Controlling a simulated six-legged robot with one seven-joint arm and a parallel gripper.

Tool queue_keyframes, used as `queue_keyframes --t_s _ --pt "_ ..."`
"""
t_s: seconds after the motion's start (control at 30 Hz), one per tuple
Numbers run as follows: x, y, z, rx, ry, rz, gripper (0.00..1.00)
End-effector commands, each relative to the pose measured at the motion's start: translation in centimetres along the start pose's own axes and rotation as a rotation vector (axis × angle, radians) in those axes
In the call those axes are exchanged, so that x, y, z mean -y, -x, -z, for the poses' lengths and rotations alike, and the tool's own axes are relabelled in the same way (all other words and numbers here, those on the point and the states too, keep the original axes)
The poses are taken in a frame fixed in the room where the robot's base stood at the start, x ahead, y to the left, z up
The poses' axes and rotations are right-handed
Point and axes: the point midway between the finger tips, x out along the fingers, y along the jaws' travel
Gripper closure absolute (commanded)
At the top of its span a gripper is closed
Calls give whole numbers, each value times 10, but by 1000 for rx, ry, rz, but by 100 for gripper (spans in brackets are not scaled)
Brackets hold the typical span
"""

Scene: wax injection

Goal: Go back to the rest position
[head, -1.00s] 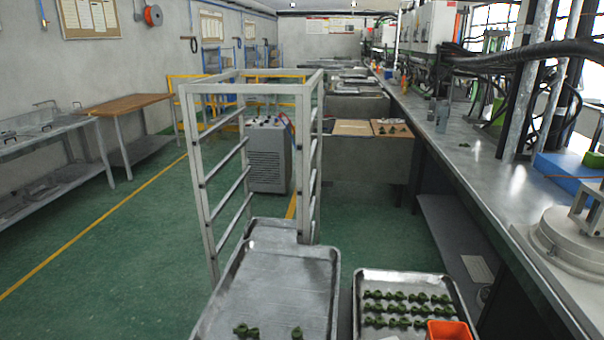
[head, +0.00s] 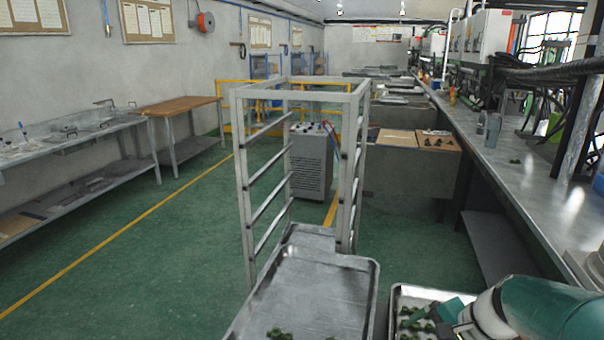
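My arm enters at the lower right, and its end, my gripper (head: 458,325), is low over the right metal tray (head: 425,292). The fingers are small and partly cut off by the bottom edge, so I cannot tell whether they are open or shut, or whether they hold anything. Green wax pieces (head: 408,324) lie in the right tray, and my arm hides much of it. The left metal tray (head: 312,280) is mostly bare, with a few green pieces (head: 279,334) at its near end.
A grey metal rack frame (head: 242,190) stands just beyond the left tray. A grey machine (head: 310,165) is behind it. A long workbench (head: 530,200) runs along the right. A wooden-topped table (head: 180,105) and a metal bench (head: 70,140) line the left wall. Green floor (head: 170,260) is open at left.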

Motion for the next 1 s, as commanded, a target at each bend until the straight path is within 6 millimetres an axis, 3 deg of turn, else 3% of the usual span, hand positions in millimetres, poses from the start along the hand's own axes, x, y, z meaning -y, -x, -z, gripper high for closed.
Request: queue_keyframes --t_s 0.03,0.2,0.6,0.8,1.0 --pt "4 4 -16 -18 84 -24 4" --pt "9 16 -58 -84 352 -105 4" --pt "3 51 -133 -275 956 -231 4" --pt "-1 62 -149 -347 1134 -256 4" --pt "-2 64 -150 -359 1163 -263 4"
